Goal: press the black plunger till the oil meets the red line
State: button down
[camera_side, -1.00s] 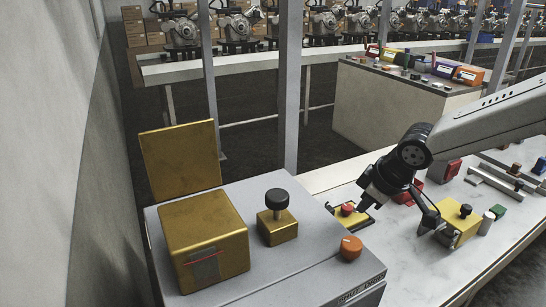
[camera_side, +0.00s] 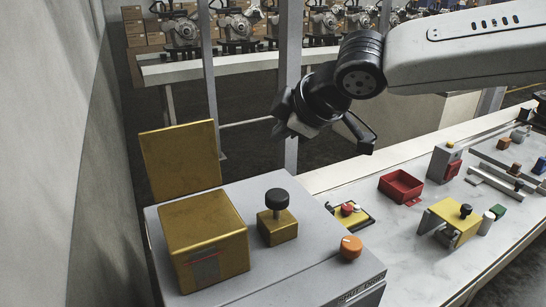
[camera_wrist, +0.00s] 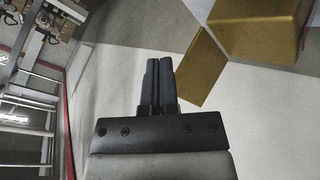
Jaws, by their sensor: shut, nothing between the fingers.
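The black plunger (camera_side: 278,199) stands upright on a small brass block (camera_side: 277,228) on the grey cabinet in the side view. Left of it is a larger brass box (camera_side: 204,235) with a small window on its front. A red line (camera_side: 205,257) crosses that window; the oil level is too small to make out. My gripper (camera_side: 287,118) is in the air, well above the plunger and apart from it. In the wrist view its dark fingers (camera_wrist: 161,68) are together with nothing between them. The plunger does not show in the wrist view.
A brass panel (camera_side: 180,160) stands upright behind the box. An orange knob (camera_side: 351,247) is at the cabinet's right. The white bench holds a red-button unit (camera_side: 347,210), a red tray (camera_side: 401,186) and a yellow block (camera_side: 452,217). A grey post (camera_side: 290,70) rises behind my gripper.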

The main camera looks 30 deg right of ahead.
aim_at(281, 196)
jog(key=shift+f, duration=0.15)
jog(key=shift+f, duration=4.3)
